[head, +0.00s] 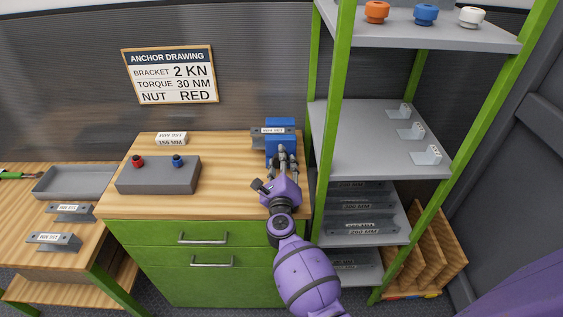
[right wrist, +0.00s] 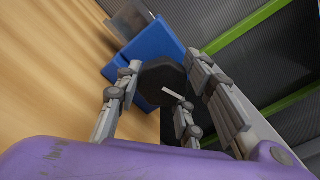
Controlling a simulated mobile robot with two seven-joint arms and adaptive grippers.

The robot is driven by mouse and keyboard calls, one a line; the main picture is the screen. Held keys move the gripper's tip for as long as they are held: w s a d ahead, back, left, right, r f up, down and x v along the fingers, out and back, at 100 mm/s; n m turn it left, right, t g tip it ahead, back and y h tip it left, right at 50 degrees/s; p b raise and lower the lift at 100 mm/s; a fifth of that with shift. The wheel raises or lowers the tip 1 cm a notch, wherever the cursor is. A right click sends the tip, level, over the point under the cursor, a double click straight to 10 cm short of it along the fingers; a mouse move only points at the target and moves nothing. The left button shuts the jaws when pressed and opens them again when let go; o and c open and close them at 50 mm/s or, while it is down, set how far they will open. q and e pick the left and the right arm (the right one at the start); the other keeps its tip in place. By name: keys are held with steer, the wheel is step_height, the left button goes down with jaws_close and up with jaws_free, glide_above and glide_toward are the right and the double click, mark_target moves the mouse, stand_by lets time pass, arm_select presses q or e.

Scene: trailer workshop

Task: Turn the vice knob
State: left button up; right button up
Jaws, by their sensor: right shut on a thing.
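The blue vice (head: 280,125) stands at the back right of the wooden bench top, and its blue body also shows in the right wrist view (right wrist: 150,45). A grey labelled bracket (head: 259,139) sits at the vice. The dark vice knob (right wrist: 158,78) faces my right gripper in the right wrist view; in the head view the fingers mostly hide it. My right gripper (head: 283,153) is shut on the knob, with fingers on both sides of it in the right wrist view (right wrist: 160,92). My left gripper is not in view.
A grey block (head: 158,178) with a red knob (head: 137,161) and a blue knob (head: 178,161) stands on the bench's left. A green-framed shelf (head: 333,130) rises close to the right of my right gripper. The bench middle is clear.

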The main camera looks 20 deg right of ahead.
steer(key=n, duration=0.2)
steer(key=shift+w+r+n+p, duration=0.2)
steer(key=shift+r+n+p, duration=0.1)
steer(key=shift+p, duration=0.1)
steer(key=shift+f, duration=0.2)
steer(key=shift+s+d, duration=0.1)
steer(key=shift+d, duration=0.05)
stand_by(0.6)
steer(key=o, duration=0.9)
steer(key=shift+o, duration=1)
steer(key=shift+f, duration=0.2)
steer(key=v, duration=0.7)
steer(key=shift+s, duration=0.2)
steer(key=shift+c, duration=0.2)
